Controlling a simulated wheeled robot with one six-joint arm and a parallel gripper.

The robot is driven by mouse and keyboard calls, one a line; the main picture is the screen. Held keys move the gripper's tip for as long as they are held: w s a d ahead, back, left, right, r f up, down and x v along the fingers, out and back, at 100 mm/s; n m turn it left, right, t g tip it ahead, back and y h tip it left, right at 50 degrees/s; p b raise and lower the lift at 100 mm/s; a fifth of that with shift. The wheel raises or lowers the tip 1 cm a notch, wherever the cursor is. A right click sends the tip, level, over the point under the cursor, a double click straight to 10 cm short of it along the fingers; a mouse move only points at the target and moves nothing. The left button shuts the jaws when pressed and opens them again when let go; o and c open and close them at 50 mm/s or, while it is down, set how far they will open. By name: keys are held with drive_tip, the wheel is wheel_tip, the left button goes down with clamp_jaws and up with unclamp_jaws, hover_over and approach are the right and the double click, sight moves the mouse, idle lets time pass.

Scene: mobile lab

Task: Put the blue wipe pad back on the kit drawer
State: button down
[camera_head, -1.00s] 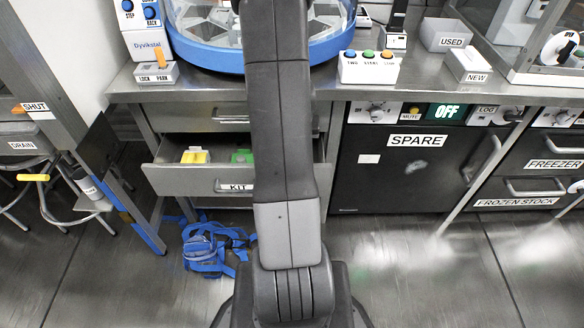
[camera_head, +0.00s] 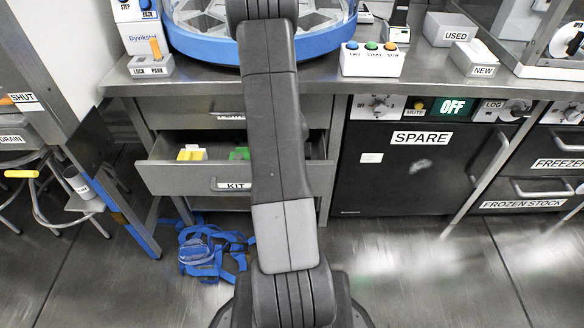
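The kit drawer (camera_head: 180,181), labelled KIT, is pulled open below the bench on the left. A yellow item (camera_head: 192,153) and a green item (camera_head: 240,153) lie in it. My arm crosses in front of the drawer and hides part of its right side. I cannot make out a blue wipe pad in this view. My gripper is out of the picture, beyond the top edge.
A blue-rimmed round machine (camera_head: 200,45) stands on the bench, with a button box (camera_head: 371,60) right of it. Blue straps with a pouch (camera_head: 205,250) lie on the floor below the drawer. A stool (camera_head: 85,200) stands at left. Floor at right is clear.

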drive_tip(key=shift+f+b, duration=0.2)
drive_tip(key=shift+b, duration=0.1)
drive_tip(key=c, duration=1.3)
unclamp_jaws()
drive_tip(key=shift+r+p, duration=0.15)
drive_tip(key=shift+p, duration=0.15)
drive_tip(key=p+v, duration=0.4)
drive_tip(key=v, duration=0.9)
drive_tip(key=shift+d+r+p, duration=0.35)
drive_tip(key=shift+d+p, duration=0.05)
